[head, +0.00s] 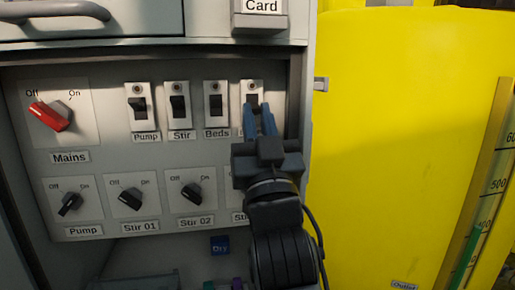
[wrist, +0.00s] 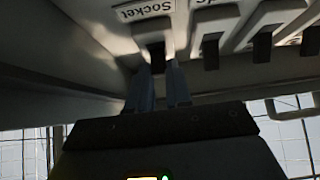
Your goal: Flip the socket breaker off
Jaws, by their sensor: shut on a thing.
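The socket breaker (head: 251,88) is the rightmost of the breakers in the upper row of the grey panel. It has a pale plate and a dark toggle. My gripper (head: 259,108) reaches up to it and covers its lower part and most of its label. In the wrist view, which is upside down, the "Socket" label (wrist: 143,8) is readable and the dark toggle (wrist: 154,54) sits between the tips of my gripper (wrist: 160,72). The fingers are shut on the toggle. I cannot tell clearly whether the toggle is up or down.
The Beds breaker (head: 215,100) stands close on the left, then Stir (head: 179,103) and Pump (head: 138,105). A red Mains knob (head: 50,116) is far left. Rotary knobs line the row below. A yellow tank (head: 400,130) stands right of the panel.

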